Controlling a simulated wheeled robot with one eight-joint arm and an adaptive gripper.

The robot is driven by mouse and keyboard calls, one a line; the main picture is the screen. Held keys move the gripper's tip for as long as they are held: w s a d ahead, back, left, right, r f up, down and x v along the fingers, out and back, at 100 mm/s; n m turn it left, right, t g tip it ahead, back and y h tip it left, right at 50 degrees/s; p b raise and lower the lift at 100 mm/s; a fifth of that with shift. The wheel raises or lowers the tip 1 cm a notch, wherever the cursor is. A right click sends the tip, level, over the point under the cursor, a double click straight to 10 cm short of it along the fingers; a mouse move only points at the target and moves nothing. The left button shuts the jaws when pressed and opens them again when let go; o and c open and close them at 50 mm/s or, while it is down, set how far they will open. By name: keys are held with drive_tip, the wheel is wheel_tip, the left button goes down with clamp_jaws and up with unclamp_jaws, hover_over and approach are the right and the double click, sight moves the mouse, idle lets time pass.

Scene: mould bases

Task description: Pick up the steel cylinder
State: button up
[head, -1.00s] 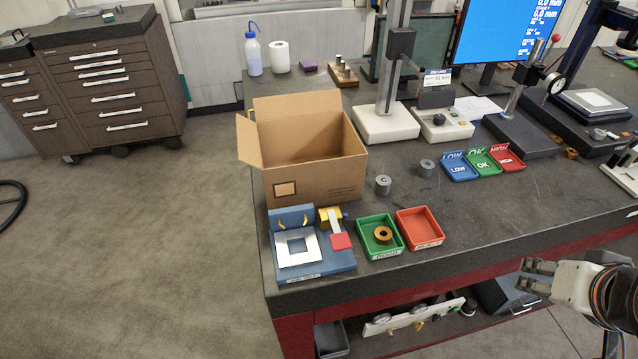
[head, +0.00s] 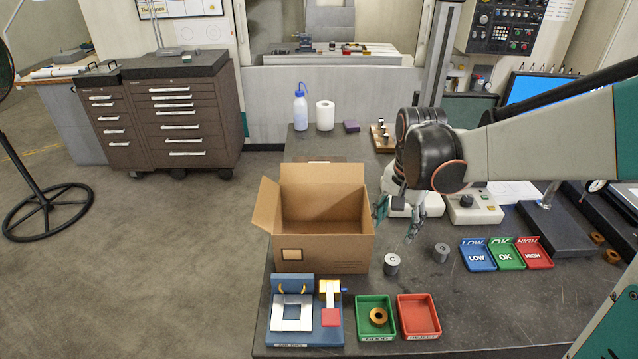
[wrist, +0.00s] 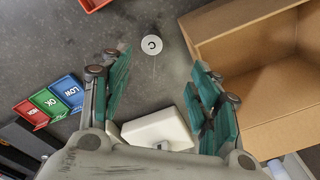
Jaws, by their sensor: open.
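A grey steel cylinder marked C (head: 391,266) stands upright on the dark bench, just right of the open cardboard box. It also shows from above in the wrist view (wrist: 151,45). A second, darker grey cylinder (head: 440,253) stands to its right in the head view; I cannot make it out in the wrist view. My gripper (head: 398,218) is open and empty, pointing down above and slightly behind the marked cylinder. In the wrist view its teal fingers (wrist: 160,80) are spread, and the marked cylinder lies beyond their tips, apart from them.
The cardboard box (head: 325,253) stands close left, its flaps raised. Blue, green and red labelled trays (head: 505,254) lie to the right. A green tray with a brass ring (head: 375,318), a red tray (head: 418,316) and a blue fixture (head: 305,312) line the front.

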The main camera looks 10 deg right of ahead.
drive_tip(key=d+f+m, duration=0.1)
drive_tip(key=b, duration=0.2)
approach(393, 259)
drive_tip(key=shift+g, duration=0.4)
drive_tip(key=f, duration=0.3)
drive_tip(key=w+f, duration=0.1)
drive_tip(key=f, duration=0.1)
drive_tip(key=shift+a, duration=0.2)
drive_tip(key=shift+s+d+f+b, duration=0.1)
drive_tip(key=shift+f+b, duration=0.1)
drive_tip(key=shift+f, duration=0.7)
drive_tip(key=shift+w+d+f+b, duration=0.1)
drive_tip(key=shift+f+b, duration=0.1)
drive_tip(key=shift+f, duration=0.7)
drive_tip(key=shift+s+d+f+b, duration=0.1)
drive_tip(key=shift+f+b, duration=0.1)
drive_tip(key=shift+f, duration=0.7)
clamp_jaws()
